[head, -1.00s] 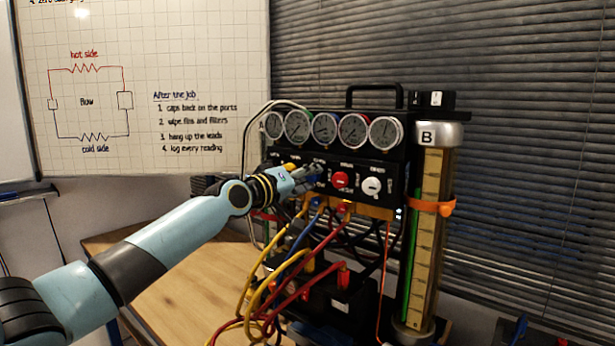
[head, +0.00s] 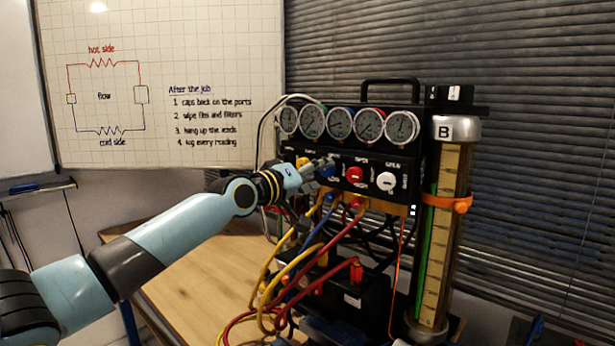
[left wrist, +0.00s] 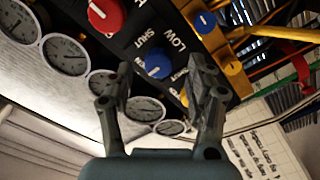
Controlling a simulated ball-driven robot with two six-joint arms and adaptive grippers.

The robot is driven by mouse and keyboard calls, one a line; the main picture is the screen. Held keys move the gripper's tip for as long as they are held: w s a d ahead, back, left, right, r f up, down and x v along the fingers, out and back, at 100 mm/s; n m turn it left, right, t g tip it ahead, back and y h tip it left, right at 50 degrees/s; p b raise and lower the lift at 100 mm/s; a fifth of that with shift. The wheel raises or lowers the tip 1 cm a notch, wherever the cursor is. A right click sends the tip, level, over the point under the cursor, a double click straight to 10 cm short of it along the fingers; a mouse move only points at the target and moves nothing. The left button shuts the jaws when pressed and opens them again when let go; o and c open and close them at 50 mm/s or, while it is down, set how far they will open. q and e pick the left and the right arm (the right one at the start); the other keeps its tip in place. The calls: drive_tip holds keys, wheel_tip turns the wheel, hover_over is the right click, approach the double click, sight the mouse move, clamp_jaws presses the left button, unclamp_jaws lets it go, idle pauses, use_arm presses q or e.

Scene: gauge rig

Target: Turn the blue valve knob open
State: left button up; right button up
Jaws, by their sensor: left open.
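The blue valve knob (head: 327,171) is on the black front panel under the row of gauges, partly covered by my left gripper (head: 322,165) in the head view. In the left wrist view the blue knob (left wrist: 157,63) shows its round face with a white mark, near the printed words SHUT and LOW. My left gripper (left wrist: 160,70) is open, with one finger on each side of the blue knob in that picture. I cannot tell whether the fingers touch it. My right gripper is not in view.
A red knob (head: 354,174) and a white knob (head: 386,181) sit right of the blue one. Several gauges (head: 340,123) line the panel above. Yellow, blue and red hoses (head: 298,268) hang below. A tall column marked B (head: 441,220) stands at right.

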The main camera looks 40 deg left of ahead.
use_arm(q)
drive_tip(key=shift+s+a, duration=0.2)
drive_tip(key=shift+s, duration=2.55)
